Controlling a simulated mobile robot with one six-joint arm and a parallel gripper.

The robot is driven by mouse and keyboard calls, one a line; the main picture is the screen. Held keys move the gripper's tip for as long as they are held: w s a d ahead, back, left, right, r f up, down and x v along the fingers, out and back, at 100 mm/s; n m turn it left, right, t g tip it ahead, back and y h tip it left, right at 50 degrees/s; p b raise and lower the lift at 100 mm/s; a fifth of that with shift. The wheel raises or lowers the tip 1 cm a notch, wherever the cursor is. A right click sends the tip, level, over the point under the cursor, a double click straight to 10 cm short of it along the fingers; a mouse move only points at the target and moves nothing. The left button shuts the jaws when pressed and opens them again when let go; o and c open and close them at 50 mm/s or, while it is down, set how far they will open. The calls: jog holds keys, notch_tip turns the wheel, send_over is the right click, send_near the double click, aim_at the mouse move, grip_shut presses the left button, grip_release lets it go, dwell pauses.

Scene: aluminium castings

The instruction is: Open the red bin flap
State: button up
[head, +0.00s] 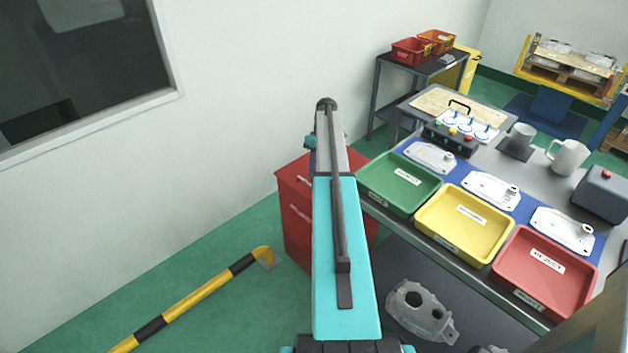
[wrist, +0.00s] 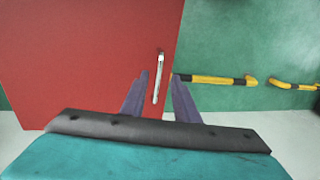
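The red bin (head: 297,215) stands on the floor against the wall, partly hidden behind my arm in the head view. In the wrist view a flat red panel (wrist: 75,60) of it fills the left side. A slim silver handle (wrist: 158,80) runs upright near the panel's right edge. My gripper (wrist: 161,76) is open, with one dark finger on each side of the handle in the picture. I cannot tell whether the fingers touch it or how deep they reach. No open gap in the bin shows.
A yellow-black floor rail (head: 195,298) lies left of the bin. Right of it stands a workbench with green (head: 400,184), yellow (head: 464,222) and red (head: 545,272) trays. A grey casting (head: 420,310) lies below the bench top. Green floor is free in front of the wall.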

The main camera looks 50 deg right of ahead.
jog(key=shift+a+f+p, duration=0.2)
jog(key=shift+f, duration=0.8)
jog(key=shift+a+f+p, duration=0.15)
jog(key=shift+a+f, duration=0.05)
jog(key=shift+f, duration=0.8)
jog(key=shift+a+f+p, duration=0.2)
jog(key=shift+f, duration=0.8)
grip_shut()
